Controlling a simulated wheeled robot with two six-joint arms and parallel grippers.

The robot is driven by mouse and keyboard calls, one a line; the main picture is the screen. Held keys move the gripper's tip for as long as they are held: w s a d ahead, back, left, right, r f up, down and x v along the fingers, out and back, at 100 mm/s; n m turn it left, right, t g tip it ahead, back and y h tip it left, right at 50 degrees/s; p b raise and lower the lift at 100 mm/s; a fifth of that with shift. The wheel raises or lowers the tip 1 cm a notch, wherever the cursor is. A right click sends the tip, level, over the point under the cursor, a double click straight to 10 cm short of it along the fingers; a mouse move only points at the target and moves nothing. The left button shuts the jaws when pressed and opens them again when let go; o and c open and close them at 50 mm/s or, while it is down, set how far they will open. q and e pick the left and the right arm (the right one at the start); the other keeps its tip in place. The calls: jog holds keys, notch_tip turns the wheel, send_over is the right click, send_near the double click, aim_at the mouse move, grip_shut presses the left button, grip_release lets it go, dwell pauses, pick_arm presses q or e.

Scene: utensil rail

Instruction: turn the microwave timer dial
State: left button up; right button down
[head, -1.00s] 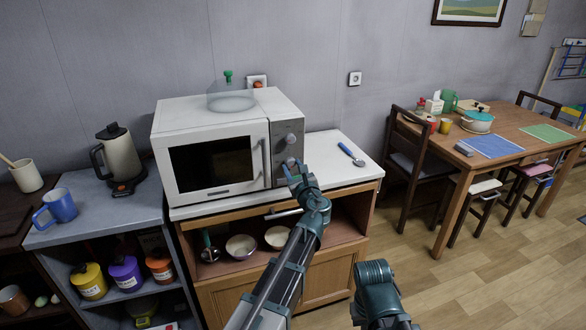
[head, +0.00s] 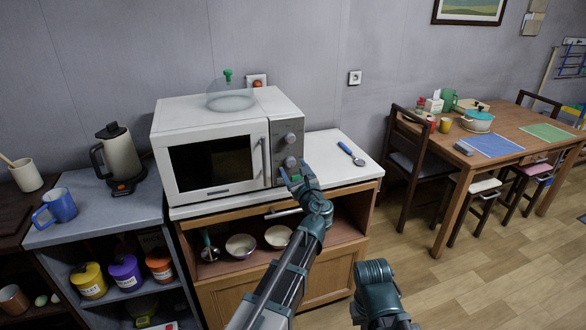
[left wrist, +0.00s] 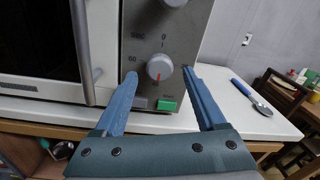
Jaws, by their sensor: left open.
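The white microwave (head: 212,120) stands on the counter with its door closed. Its grey control panel (left wrist: 205,22) carries two round dials. The lower dial (left wrist: 159,67) is pale grey with a red mark near its lower edge, and printed numbers around it. The upper dial (head: 290,138) is partly cut off in the left wrist view. My left gripper (head: 294,172) is open in front of the panel. In the left wrist view its blue fingers (left wrist: 160,74) lie to either side of the lower dial; contact cannot be told.
The door handle (left wrist: 82,50) is left of the fingers, and a green button (left wrist: 167,104) is below the dial. A blue-handled utensil (head: 351,154) lies on the white counter (head: 330,170) at right. A clear lid with a green knob (head: 228,95) sits on the microwave.

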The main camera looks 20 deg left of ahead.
pick_arm(q)
jog(key=v, duration=1.2)
jog(key=shift+s, duration=0.3)
jog(key=shift+d, duration=0.15)
jog(key=s+a+f+n+g+h, duration=0.2)
jog(key=s+a+f+n+g, duration=0.25)
jog(key=f+n, duration=0.4)
jog(key=s+a+f+n+g+h, duration=0.1)
jog(key=s+a+f+n+g, duration=0.4)
jog(key=f+n, duration=0.4)
jog(key=s+d+f+n+g+h, duration=0.2)
jog(key=s+d+n+g+h, duration=0.1)
jog(key=s+d, duration=0.5)
jog(key=s+d+f+n+g+h, duration=0.25)
jog(key=s+d, duration=0.35)
jog(key=d, duration=0.4)
notch_tip(320, 180, up, 13)
jog(key=p, duration=1.3)
